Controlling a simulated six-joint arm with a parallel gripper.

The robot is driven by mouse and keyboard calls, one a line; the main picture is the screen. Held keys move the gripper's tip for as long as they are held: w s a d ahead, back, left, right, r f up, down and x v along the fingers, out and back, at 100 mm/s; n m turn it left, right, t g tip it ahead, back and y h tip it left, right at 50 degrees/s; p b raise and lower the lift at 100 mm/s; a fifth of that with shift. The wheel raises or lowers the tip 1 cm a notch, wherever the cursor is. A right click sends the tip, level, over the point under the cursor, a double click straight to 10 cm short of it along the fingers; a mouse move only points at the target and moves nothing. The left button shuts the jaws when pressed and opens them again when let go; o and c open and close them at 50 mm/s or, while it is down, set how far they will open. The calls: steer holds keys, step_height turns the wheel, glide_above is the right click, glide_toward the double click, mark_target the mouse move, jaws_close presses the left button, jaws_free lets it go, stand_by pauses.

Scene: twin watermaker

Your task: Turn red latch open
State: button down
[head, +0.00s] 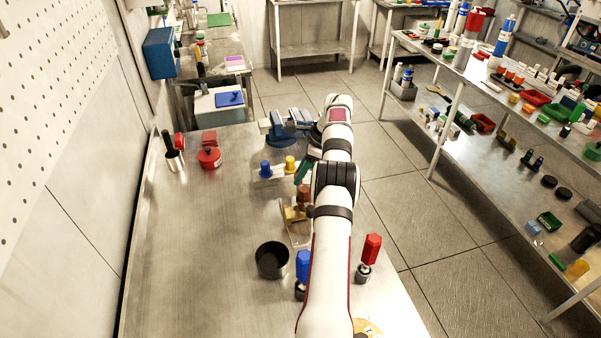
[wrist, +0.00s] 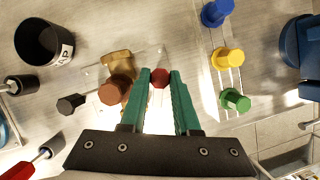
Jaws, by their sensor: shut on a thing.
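The red latch (wrist: 160,78) shows in the wrist view as a small red knob at the edge of a clear plate. My gripper (wrist: 161,80) has its two green fingers on either side of it, shut on it. The latch's lower part is hidden between the fingers. In the head view my gripper (head: 302,171) reaches down over the bench, and my arm hides the latch. A brass valve with a brown knob (wrist: 117,90) sits just left of the fingers in the wrist view, with a black knob (wrist: 71,104) farther left.
Blue (wrist: 216,13), yellow (wrist: 229,59) and green (wrist: 235,100) knobs stand on a rail at the right. A black cup (head: 272,260), a blue hex-handled tool (head: 303,265) and a red one (head: 372,247) stand nearer. A blue vise (head: 280,128) is beyond. The left bench is mostly clear.

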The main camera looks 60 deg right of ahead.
steer(key=c, duration=0.6)
jaws_free()
steer(key=shift+c, duration=0.2)
steer(key=shift+r, duration=0.1)
steer(key=v, duration=0.7)
